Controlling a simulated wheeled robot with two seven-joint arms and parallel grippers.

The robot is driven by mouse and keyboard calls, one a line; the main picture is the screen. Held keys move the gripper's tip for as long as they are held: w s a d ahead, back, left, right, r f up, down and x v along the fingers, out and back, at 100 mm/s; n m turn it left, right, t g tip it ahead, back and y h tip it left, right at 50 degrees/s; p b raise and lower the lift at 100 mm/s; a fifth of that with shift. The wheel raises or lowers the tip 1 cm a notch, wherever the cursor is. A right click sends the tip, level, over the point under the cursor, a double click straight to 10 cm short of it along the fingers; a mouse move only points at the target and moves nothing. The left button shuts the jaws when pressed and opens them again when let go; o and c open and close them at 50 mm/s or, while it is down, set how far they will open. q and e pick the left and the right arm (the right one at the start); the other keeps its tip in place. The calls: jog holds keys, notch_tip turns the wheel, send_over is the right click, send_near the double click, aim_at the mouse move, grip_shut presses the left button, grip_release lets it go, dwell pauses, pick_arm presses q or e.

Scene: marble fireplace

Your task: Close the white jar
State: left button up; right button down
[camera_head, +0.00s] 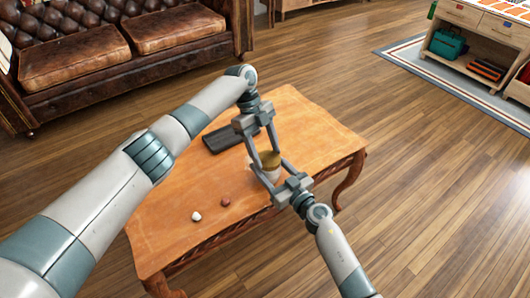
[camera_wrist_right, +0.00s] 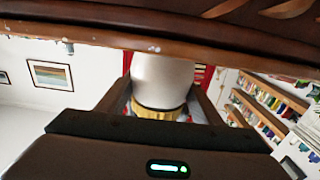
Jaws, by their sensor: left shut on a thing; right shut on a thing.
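The white jar (camera_head: 266,172) is upright at the right part of the table, with its golden-brown lid (camera_head: 270,158) on top. My left gripper (camera_head: 266,150) reaches in from behind and is shut around the lid. My right gripper (camera_head: 269,169) reaches in from the front and is shut on the white body. In the right wrist view, which is upside down, the white jar (camera_wrist_right: 162,80) sits between my fingers. The lid (camera_wrist_right: 158,114) shows below it there, with a dark band between them. Whether the jar's base touches the table is hidden.
The wooden table (camera_head: 170,235) also carries a dark flat tray-like thing (camera_head: 222,138), a small white object (camera_head: 196,216) and a small reddish-brown object (camera_head: 226,201). A leather sofa (camera_head: 130,45) stands behind.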

pick_arm(q)
jog(key=m+g+y, duration=0.1)
jog(key=m, duration=0.2)
jog(key=shift+w, duration=0.15)
jog(key=o, duration=1)
jog(key=shift+r, duration=2.3)
jog(key=shift+o, duration=0.3)
jog(key=shift+d, duration=0.1)
